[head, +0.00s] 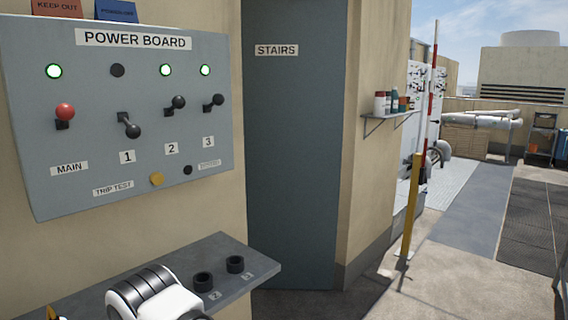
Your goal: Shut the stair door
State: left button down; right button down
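The stair door (293,160) is a tall blue-grey panel in the middle of the head view, with a white STAIRS sign (276,50) near its top. It stands between the beige wall with the power board and a beige wall corner on the right. No handle shows on it, and I cannot tell whether it is fully shut or ajar. A white and black part of my own arm shows at the bottom left, in front of the ledge. Neither gripper's fingers are in view.
The grey power board (130,110) with levers and lamps hangs left of the door. Below it a grey ledge (262,268) juts out, carrying two black cups (235,264). A yellow post (410,210), a small bottle shelf (390,114) and open rooftop floor lie right.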

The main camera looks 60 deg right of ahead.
aim_at(293, 52)
jog(key=z, duration=2.15)
jog(key=i+z, duration=0.3)
jog(key=i, duration=0.25)
jog(key=i+z, duration=0.3)
jog(key=i, duration=0.25)
jog(key=i+j+z, duration=0.15)
jog(key=i+z, duration=0.15)
jog(key=i, duration=0.2)
jog(key=i+u, duration=0.4)
jog(key=i, duration=0.2)
jog(key=i+l+u, duration=0.25)
jog(key=i+u, duration=0.15)
jog(key=i, duration=0.15)
